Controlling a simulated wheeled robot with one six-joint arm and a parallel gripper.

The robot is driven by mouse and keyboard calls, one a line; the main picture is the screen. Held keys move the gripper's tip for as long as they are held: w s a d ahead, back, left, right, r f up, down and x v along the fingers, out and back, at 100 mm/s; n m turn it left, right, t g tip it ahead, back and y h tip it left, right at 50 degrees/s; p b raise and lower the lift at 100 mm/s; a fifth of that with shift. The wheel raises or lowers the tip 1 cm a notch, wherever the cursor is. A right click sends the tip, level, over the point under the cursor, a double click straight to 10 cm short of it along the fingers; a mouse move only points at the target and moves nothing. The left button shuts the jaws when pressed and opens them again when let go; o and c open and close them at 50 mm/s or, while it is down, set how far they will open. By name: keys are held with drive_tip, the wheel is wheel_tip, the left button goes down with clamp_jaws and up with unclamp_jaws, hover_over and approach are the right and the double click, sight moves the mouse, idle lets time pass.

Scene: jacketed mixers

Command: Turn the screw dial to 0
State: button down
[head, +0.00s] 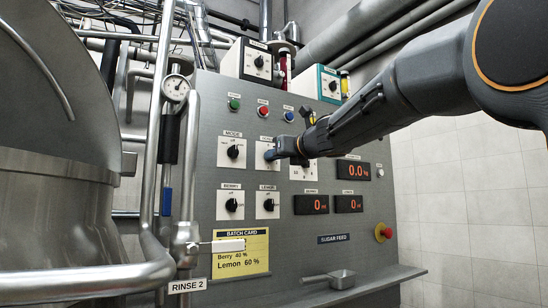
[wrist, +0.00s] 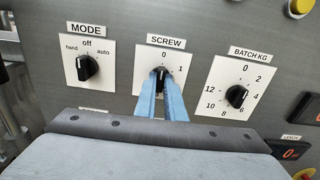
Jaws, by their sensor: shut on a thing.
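The screw dial (wrist: 161,73) is a black knob on a white plate marked SCREW, with 0 at the top and 1 to the upper right. My gripper (wrist: 161,79) has its two blue fingers closed on either side of this knob. The knob seems to stand roughly upright below the 0, but the fingers hide much of it and its exact pointing is hard to tell. In the head view, my gripper (head: 272,154) reaches in from the right and covers most of the screw dial's plate (head: 262,161).
The BATCH KG dial (wrist: 237,95) is close on the right. Berry (head: 232,205) and Lemon (head: 268,205) dials sit below. Steel pipes and a vessel (head: 50,210) stand at the left.

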drive_tip(key=shift+f, duration=0.15)
drive_tip(key=c, duration=1.8)
unclamp_jaws()
drive_tip(key=shift+a, duration=0.1)
drive_tip(key=shift+c, duration=0.2)
drive_tip(key=v, duration=0.8)
drive_tip(key=shift+b, duration=0.35)
drive_tip(key=shift+w, duration=0.1)
